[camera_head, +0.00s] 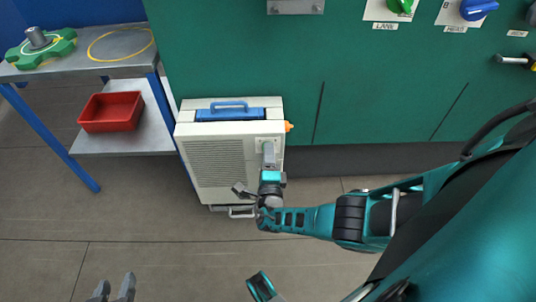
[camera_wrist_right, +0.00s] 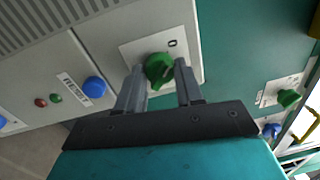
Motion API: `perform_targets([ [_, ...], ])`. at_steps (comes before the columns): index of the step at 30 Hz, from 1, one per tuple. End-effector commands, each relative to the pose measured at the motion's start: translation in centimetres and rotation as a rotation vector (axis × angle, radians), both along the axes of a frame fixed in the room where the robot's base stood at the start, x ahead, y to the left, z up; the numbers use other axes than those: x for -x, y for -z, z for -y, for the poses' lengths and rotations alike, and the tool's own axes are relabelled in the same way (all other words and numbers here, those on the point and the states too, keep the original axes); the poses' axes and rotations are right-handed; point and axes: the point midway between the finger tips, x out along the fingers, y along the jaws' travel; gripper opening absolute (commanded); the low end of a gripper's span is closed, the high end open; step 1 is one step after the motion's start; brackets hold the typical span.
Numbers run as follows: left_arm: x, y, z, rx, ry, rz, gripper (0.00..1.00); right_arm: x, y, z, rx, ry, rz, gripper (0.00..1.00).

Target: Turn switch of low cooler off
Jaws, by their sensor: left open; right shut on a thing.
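The low cooler (camera_head: 215,165) is a white box with a grille and blue top handle, standing on the floor against the green cabinet. Its switch is a green knob (camera_wrist_right: 158,71) on a white plate with a "0" mark, seen in the right wrist view. My right gripper (camera_head: 268,150) is at the cooler's upper right front, its fingers shut on the green knob; the wrist view shows one finger on either side (camera_wrist_right: 160,80). In the head view the gripper hides the knob. My left gripper (camera_head: 113,284) is open and empty at the bottom left, above the floor.
The cooler's panel also has a blue button (camera_wrist_right: 93,87) and small red and green lights. The cabinet (camera_head: 240,50) carries a green knob (camera_head: 400,5) and a blue knob (camera_head: 478,8). A metal table (camera_head: 75,68) with a red bin (camera_head: 111,111) stands left.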

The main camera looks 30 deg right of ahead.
Motion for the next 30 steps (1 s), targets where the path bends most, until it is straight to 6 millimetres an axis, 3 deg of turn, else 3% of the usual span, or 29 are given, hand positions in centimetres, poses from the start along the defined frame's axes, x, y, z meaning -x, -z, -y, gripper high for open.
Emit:
perform_targets([
  [13, 0.03, 0.04, -0.04, -0.001, -0.001, -0.001, 0.43, -0.21, -0.20, 0.08, 0.011, 0.000, -0.001, 0.06],
  [14, 0.03, 0.04, -0.03, -0.001, -0.001, -0.001, 0.43, -0.21, -0.20, 0.07, 0.011, 0.000, -0.001, 0.39],
  [15, 0.03, 0.04, -0.03, -0.001, -0.001, -0.001, 0.43, -0.20, -0.19, 0.07, 0.010, 0.000, -0.001, 0.43],
  [21, 0.02, 0.04, -0.03, 0.000, 0.000, -0.001, 0.43, -0.10, -0.10, 0.04, 0.009, 0.000, -0.003, 0.62],
  [30, 0.02, 0.04, 0.02, 0.001, -0.001, -0.001, 0.43, -0.04, -0.02, 0.06, 0.007, 0.000, -0.003, 0.62],
])
